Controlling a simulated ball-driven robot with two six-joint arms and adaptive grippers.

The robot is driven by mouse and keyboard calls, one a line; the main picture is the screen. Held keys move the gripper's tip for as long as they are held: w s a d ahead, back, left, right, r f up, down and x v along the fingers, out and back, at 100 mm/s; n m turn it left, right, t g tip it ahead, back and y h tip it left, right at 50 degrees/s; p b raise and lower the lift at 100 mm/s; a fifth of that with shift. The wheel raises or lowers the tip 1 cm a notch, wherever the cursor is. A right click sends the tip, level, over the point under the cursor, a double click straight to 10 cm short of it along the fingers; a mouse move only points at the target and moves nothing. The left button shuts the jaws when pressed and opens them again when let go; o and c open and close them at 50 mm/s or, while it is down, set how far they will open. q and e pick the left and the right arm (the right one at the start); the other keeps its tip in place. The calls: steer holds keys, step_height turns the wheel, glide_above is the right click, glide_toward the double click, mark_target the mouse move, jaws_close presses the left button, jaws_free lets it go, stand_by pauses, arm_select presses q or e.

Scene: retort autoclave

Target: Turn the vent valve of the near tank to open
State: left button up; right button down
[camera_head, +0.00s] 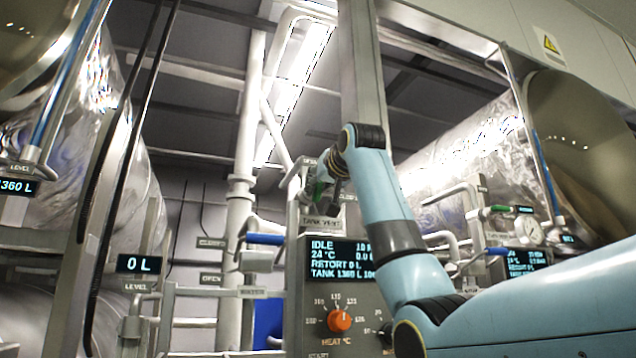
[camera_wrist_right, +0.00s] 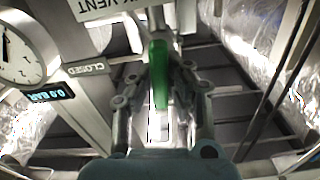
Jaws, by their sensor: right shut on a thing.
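The vent valve's green handle (camera_head: 319,190) is above the control panel, just over the TANK VENT label (camera_head: 321,223). In the right wrist view the green handle (camera_wrist_right: 159,75) stands lengthwise between my fingers, and the TANK VENT label (camera_wrist_right: 112,8) appears upside down. A CLOSED label (camera_wrist_right: 86,69) is on the plate left of the handle. My right gripper (camera_head: 325,186) is shut on the green handle; it also shows in the right wrist view (camera_wrist_right: 162,112). The handle's pivot and part of its grip are hidden by the fingers. My left gripper is not in view.
The panel has a display (camera_head: 338,258) reading IDLE and an orange heat knob (camera_head: 339,320). A blue handle (camera_head: 265,239) sticks out left of it. A gauge (camera_wrist_right: 18,52) is beside the valve. Another station with a green handle (camera_head: 496,209) stands at right.

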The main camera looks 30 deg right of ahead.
steer(key=shift+f+n, duration=0.15)
steer(key=shift+n, duration=0.75)
steer(key=c, duration=1.3)
jaws_free()
steer(key=v, duration=1.2)
